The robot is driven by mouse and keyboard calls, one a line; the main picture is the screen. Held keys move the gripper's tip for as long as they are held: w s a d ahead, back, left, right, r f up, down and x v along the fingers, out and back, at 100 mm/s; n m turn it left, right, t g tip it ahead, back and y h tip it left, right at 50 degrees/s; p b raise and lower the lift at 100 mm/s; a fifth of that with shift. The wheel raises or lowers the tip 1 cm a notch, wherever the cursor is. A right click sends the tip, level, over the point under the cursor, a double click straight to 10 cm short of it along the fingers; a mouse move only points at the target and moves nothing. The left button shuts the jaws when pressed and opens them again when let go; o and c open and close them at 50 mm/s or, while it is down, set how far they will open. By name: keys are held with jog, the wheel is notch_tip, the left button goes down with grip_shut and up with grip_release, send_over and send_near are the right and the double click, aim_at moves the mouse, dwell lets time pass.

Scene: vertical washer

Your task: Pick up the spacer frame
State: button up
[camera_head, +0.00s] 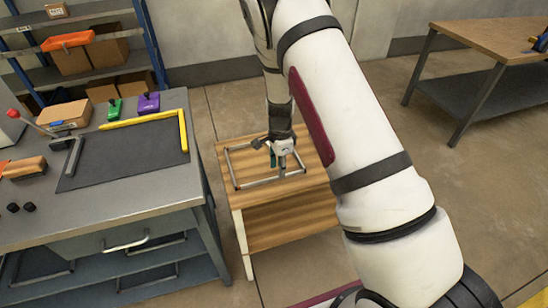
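The spacer frame (233,170) is a thin grey rectangular frame lying on the small wooden table (275,236). My gripper (282,168) points down over the right part of the frame, with its fingers low near the tabletop. The gripper is small in the head view and covers part of the frame's far and right bars. I cannot tell whether the fingers touch a bar or whether they are open or shut.
A grey workbench (120,208) stands left of the wooden table, with a dark mat (125,155), a yellow L-shaped square (150,118) and tools. Shelves with boxes (72,60) stand behind it. Another wooden table (490,38) is at the back right. Open floor lies between.

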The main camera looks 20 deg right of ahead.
jog(key=shift+s+f, duration=0.1)
jog(key=shift+f, duration=1.65)
grip_shut()
